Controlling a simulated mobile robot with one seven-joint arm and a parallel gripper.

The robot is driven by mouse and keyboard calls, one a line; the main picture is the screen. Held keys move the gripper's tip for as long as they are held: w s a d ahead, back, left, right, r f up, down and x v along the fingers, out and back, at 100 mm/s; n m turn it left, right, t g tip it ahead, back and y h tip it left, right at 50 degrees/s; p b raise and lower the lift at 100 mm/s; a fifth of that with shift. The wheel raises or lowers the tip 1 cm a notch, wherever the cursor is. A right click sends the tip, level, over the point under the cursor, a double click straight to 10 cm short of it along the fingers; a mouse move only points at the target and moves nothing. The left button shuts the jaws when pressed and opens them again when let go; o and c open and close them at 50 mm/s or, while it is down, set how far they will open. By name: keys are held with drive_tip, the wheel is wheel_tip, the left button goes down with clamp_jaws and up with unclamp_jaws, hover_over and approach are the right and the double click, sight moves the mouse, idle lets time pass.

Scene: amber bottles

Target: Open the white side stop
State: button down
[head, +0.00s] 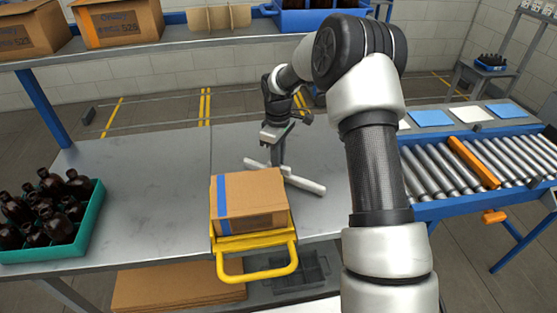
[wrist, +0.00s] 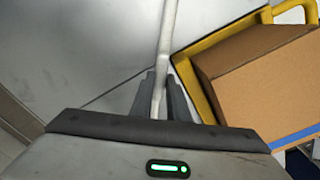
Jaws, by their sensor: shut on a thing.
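The white side stop (head: 306,184) is a slim white bar lying across the grey table, just behind the cardboard box. In the wrist view the white bar (wrist: 168,40) runs from the top edge down between my two dark fingers. My gripper (head: 277,164) reaches down from above and is shut on the bar; the wrist view shows its fingers (wrist: 160,90) on either side of it. The part of the bar at the fingers is partly hidden in the head view. I cannot tell where the bar is hinged.
A cardboard box (head: 262,200) with blue tape sits in a yellow carrier (head: 258,274) at the table's front edge, close to the bar. A teal crate (head: 93,222) of dark bottles stands at left. A roller conveyor (head: 440,178) lies at right. The table's left middle is clear.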

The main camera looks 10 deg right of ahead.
idle(0.5)
drive_tip(key=c, duration=1.7)
unclamp_jaws()
wheel_tip(320, 180, up, 18)
drive_tip(key=shift+f+p, duration=0.25)
drive_tip(key=shift+p, duration=0.15)
drive_tip(key=shift+c, duration=0.5)
